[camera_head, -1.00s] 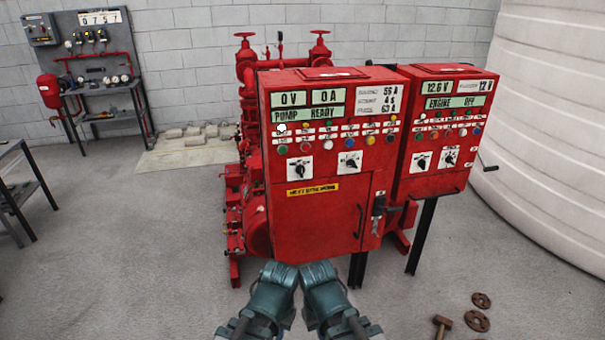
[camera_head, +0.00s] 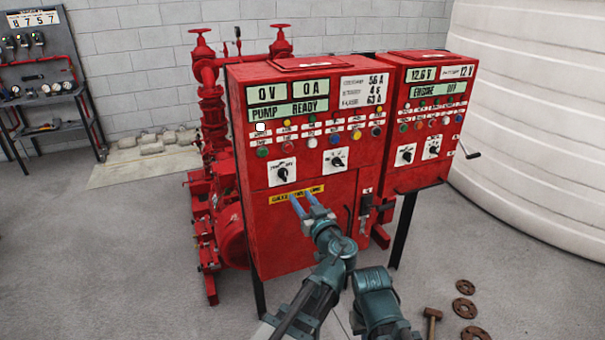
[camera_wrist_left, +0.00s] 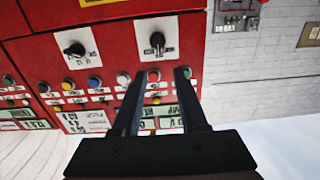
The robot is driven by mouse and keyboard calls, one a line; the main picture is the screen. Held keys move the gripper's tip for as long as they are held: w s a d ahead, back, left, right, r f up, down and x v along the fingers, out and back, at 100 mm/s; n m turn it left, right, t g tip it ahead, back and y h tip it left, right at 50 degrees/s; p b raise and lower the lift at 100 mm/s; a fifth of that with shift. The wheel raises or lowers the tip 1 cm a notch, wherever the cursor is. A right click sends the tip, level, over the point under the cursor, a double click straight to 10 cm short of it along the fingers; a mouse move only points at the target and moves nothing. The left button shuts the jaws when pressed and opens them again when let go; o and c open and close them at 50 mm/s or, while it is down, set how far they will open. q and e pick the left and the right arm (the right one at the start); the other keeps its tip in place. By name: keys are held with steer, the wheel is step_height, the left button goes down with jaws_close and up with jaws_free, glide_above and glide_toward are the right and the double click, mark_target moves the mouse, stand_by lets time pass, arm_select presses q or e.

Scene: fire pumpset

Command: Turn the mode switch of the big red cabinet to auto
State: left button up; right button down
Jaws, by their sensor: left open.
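The big red cabinet (camera_head: 330,240) stands in the middle of the head view. Two black rotary switches on white plates are on its front, a left switch (camera_head: 282,173) and a right switch (camera_head: 338,161); their labels are too small to read. The wrist view, upside down, shows the left switch (camera_wrist_left: 157,43) with its knob roughly upright, and the right switch (camera_wrist_left: 75,49). My left gripper (camera_head: 302,201) is open and empty, its fingers pointing at the cabinet below the switches. In the wrist view its fingertips (camera_wrist_left: 161,76) overlap the button row. My right gripper (camera_head: 371,278) is low, its jaws unclear.
A smaller red cabinet (camera_head: 430,130) stands to the right, with similar switches. A door handle and a black latch (camera_head: 366,203) are on the big cabinet's lower right. Red pump pipework (camera_head: 212,130) is behind left. A hammer (camera_head: 431,320) and discs lie on the floor.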

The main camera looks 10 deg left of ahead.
mark_target(286, 173)
arm_select(q)
steer(key=x, duration=1.3)
steer(key=shift+w+a+r, duration=0.1)
steer(key=shift+w+r, duration=0.1)
steer(key=shift+w, duration=0.2)
jaws_close()
